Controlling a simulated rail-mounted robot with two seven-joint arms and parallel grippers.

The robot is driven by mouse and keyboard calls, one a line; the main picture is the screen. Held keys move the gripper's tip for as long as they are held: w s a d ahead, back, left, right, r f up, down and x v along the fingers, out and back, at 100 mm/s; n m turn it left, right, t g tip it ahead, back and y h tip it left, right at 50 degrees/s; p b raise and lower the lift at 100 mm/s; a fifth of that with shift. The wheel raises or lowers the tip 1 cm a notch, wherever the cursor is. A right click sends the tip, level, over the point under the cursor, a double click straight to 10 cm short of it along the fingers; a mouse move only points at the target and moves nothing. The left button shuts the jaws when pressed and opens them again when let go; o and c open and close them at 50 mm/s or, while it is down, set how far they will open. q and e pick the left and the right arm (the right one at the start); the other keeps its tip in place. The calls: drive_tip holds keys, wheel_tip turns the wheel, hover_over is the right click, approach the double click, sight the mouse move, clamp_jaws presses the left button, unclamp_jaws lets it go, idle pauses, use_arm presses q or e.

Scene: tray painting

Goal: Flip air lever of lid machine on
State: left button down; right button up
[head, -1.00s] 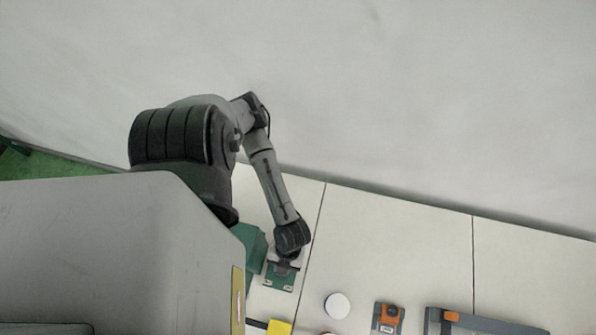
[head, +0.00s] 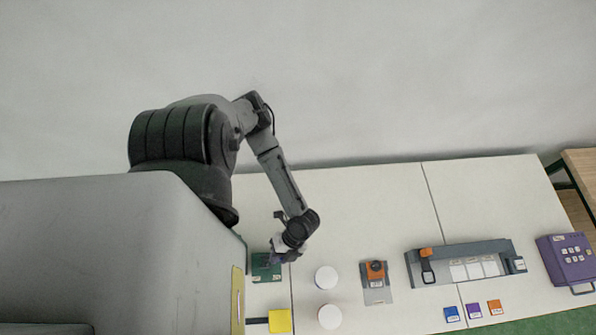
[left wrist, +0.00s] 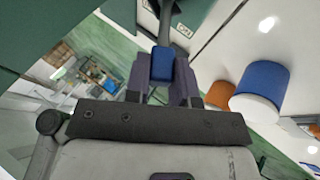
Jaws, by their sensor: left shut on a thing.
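My left gripper (head: 275,257) is over the green plate (head: 266,275) of a machine at the left end of the table. In the left wrist view, the gripper (left wrist: 161,82) is shut on a dark lever with a blue end (left wrist: 161,64), which sits between the two fingers. A small white label (left wrist: 181,48) with dark letters, apparently "ON", lies on the green surface beside the lever. In the head view my gripper hides the lever, so its exact tilt cannot be told. My right gripper is in neither view.
Two white round lids or tubs (head: 326,277) stand right of the gripper; a blue-sided one (left wrist: 262,90) shows in the wrist view.

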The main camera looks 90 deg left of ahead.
use_arm(q)
drive_tip(key=c, duration=1)
unclamp_jaws()
drive_tip(key=shift+o, duration=0.2)
drive_tip(key=p+v, duration=0.7)
drive_tip(key=v, duration=0.6)
drive_tip(key=shift+r+p, duration=0.3)
drive_tip(key=shift+r, duration=0.05)
drive_tip(key=shift+w+a, duration=0.15)
